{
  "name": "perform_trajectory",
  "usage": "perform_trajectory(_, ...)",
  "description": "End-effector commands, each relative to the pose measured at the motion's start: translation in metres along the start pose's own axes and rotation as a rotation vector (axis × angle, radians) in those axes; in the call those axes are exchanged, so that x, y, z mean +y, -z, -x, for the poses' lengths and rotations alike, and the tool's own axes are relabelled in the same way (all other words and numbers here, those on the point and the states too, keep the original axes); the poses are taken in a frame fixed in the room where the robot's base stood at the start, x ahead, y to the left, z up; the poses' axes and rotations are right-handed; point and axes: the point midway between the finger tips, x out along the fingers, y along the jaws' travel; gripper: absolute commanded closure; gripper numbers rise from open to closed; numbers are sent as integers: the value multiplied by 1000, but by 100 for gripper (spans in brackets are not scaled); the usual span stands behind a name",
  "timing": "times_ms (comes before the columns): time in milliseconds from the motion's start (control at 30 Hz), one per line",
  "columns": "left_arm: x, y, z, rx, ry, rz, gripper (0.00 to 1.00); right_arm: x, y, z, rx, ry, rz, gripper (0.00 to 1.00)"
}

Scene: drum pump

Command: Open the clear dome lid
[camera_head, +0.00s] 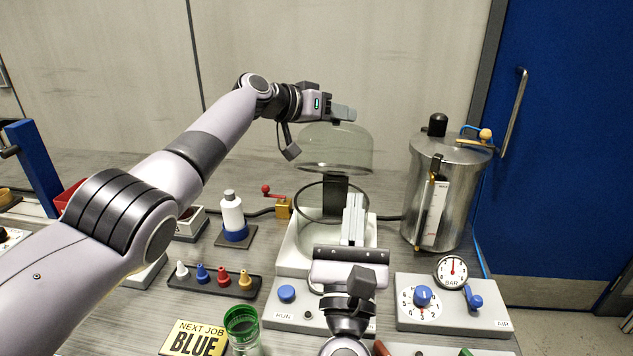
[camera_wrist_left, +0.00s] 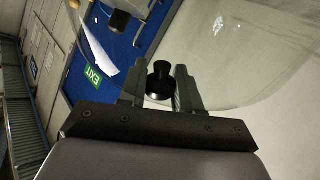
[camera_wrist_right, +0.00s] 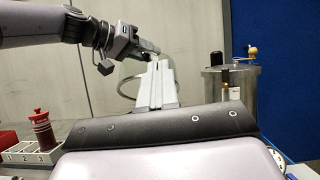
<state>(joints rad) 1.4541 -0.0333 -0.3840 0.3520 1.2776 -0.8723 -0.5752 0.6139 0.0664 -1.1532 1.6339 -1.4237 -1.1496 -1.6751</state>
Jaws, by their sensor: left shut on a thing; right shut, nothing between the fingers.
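The clear dome lid (camera_head: 337,150) hangs in the air above the machine's pale base (camera_head: 297,250), with its rim apart from the dark ring (camera_head: 307,195) of the base. My left gripper (camera_head: 343,112) is above the dome. In the left wrist view its fingers (camera_wrist_left: 158,90) are on both sides of the lid's black knob (camera_wrist_left: 160,72), and the glass (camera_wrist_left: 235,55) spreads out behind. My right gripper (camera_head: 354,215) is in front of the base, pointing up and away, shut and empty. Its closed fingers (camera_wrist_right: 156,85) also show in the right wrist view. They hide part of the base.
A steel tank (camera_head: 447,200) with a sight gauge stands right of the base. A control box with dial (camera_head: 420,300) is in front of it. A white bottle (camera_head: 232,212), a rack of coloured nozzles (camera_head: 212,285) and a green-rimmed jar (camera_head: 242,325) are on the left.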

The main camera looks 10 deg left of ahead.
Motion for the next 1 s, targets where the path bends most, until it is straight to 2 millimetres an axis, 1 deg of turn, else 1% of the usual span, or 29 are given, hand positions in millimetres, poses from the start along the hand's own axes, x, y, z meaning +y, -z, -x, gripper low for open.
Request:
perform_trajectory(33, -1, 1, 1, 4, 2, 1, 100, 17, 11, 8, 69, 1, -20, 100)
perform_trajectory(100, -1, 1, 1, 4, 3, 1, 100, 34, 24, 18, 150, 3, -33, 100)
perform_trajectory(200, -1, 1, 1, 4, 3, 1, 100, 53, 37, 31, 240, 1, -47, 100)
perform_trajectory(333, -1, 1, 1, 4, 3, 2, 100, 68, 47, 42, 310, 0, -52, 100)
perform_trajectory(433, -1, 1, 1, 3, 3, 2, 100, 73, 50, 43, 332, -2, -54, 100)
perform_trajectory(567, -1, 1, 1, 3, 3, 2, 100, 73, 55, 31, 334, 0, -51, 100)
perform_trajectory(900, -1, 1, 1, 2, 3, 2, 100, 73, 75, -28, 333, 1, -53, 100)
perform_trajectory(1000, -1, 1, 1, 2, 3, 2, 100, 74, 79, -42, 332, -1, -52, 100)
